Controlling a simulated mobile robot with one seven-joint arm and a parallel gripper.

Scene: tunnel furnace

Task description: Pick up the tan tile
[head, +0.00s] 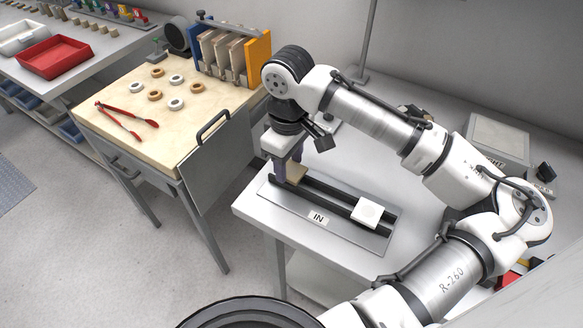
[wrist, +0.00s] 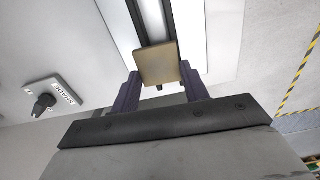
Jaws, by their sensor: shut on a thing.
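The tan tile (wrist: 158,64) is a flat square between the two dark purple fingers of my gripper (wrist: 160,88) in the wrist view. In the head view the tile (head: 297,172) shows beside my gripper (head: 290,168) at the left end of the dark-railed track. My gripper points down there and is shut on the tile. I cannot tell whether the tile still touches the rails.
The track plate (head: 318,217), marked IN, lies on a grey table. A wooden-topped bench (head: 190,135) on the left holds rings and red tongs (head: 127,121). A panel with a knob (wrist: 43,104) shows in the wrist view.

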